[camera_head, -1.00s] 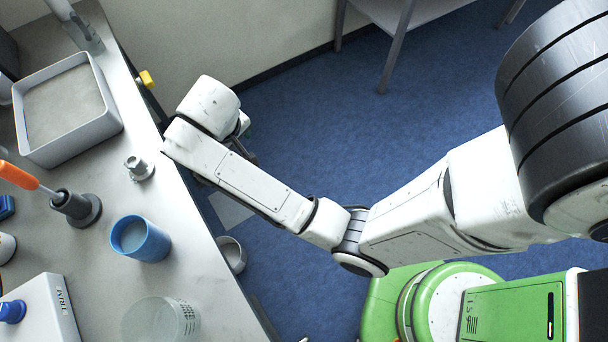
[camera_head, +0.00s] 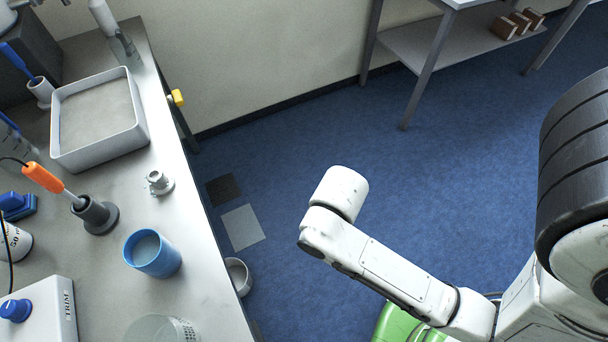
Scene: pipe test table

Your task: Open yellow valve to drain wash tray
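The yellow valve handle (camera_head: 177,97) sticks out from the table's right edge, beside the wash tray. The wash tray (camera_head: 141,141) is a pale rectangular tub at the back left of the table, with grey contents filling its inside. My arm reaches in from the right, over the blue floor, well apart from the valve and the table. My gripper does not show; the arm's rounded white end link hides it or it lies below.
The steel table (camera_head: 190,245) holds a blue cup (camera_head: 153,254), an orange-handled tool (camera_head: 48,181) in a dark holder (camera_head: 95,215), a small metal fitting (camera_head: 158,183) and a TRIM box (camera_head: 45,310). A bowl (camera_head: 238,276) stands on the floor. A shelf table (camera_head: 430,45) stands at the back.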

